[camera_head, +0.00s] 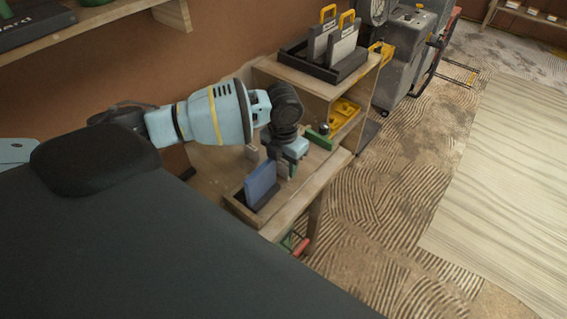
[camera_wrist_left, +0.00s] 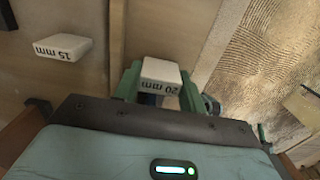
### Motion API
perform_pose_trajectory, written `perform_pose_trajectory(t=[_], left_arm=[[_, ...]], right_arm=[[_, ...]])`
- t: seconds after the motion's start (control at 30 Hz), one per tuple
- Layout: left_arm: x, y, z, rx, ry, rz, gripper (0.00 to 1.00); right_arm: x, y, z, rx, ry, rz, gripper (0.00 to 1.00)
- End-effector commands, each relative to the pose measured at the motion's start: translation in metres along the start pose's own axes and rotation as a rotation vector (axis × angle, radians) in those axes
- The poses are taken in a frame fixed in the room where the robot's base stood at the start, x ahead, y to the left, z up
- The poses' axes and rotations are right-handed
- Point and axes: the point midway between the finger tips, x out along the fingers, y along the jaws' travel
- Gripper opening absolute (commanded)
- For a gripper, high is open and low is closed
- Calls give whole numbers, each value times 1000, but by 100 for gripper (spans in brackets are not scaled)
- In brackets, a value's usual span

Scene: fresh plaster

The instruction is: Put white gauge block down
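My left gripper (camera_head: 289,168) is low over the wooden bench (camera_head: 334,163), beside a blue upright block (camera_head: 261,182) in a shallow wooden tray (camera_head: 238,207). In the left wrist view a white gauge block marked 20 mm (camera_wrist_left: 161,72) sits between its green fingers, which flank it closely. The block's underside is hidden, so I cannot tell whether it touches a surface. A second white block, marked 15 mm (camera_wrist_left: 62,46), stands apart to the left in that view. My right gripper is not in view.
A green piece with a metal knob (camera_head: 322,134) stands to the right on the bench. A raised shelf behind holds a black rack (camera_head: 318,66) with yellow-handled plates; a yellow item (camera_head: 344,113) lies beneath. A grey machine (camera_head: 408,50) stands beyond; patterned floor is open at right.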

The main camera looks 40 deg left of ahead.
Motion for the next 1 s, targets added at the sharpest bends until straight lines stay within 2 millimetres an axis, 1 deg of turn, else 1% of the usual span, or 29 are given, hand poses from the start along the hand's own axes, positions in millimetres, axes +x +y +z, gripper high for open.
perform_pose_trajectory(t=[0.03, 0.13, 0.17, 0.4, 0.53, 0.67, 1.0], left_arm=[[14, -2, -7, 3, 24, 2, 47], [15, -2, -7, 3, 25, 1, 60], [15, -2, -7, 2, 25, 1, 62], [16, -2, -7, 2, 26, 0, 62], [10, -2, -6, 2, 24, 0, 62], [-8, -2, -6, 1, 22, 0, 62], [-83, -1, -2, 2, 12, 0, 62]], right_arm=[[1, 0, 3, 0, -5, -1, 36], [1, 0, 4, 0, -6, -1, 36], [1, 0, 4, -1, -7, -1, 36], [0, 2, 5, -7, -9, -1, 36], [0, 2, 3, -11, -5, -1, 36], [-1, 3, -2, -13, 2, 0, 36], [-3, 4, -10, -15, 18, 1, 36]])
